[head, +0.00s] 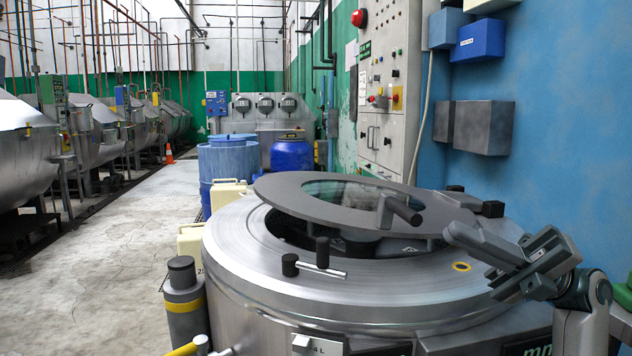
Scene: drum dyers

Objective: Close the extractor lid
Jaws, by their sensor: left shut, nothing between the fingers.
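The extractor (235,255) is a round steel drum machine at front right. Its lid (285,197) is a flat grey ring with a glass window and a black-gripped handle (403,210). The lid is raised and tilted over the drum, with a dark gap below its near edge, so it stands partly open.
A black-knobbed latch bar (314,265) sits on the extractor's front rim. A grey post with a yellow band (184,305) stands at its left. Blue drums (228,168) and pale canisters are behind. A control cabinet (385,95) stands by the blue wall.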

